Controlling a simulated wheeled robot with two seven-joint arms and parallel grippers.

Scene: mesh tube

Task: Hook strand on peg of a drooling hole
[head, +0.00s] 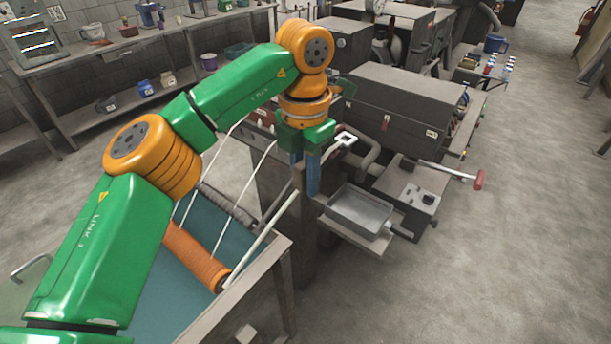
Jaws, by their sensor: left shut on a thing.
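My left gripper (308,188) comes in from the left and points down, with its blue fingers close together beside the dark machine edge. An orange ribbed tube (195,258) lies on a teal surface at lower centre. My right gripper is not in view.
A metal tray (358,212) sits on a shelf right of the gripper. A grey machine (405,100) and a red-ended handle (478,180) stand beyond. The floor (500,270) at right is clear.

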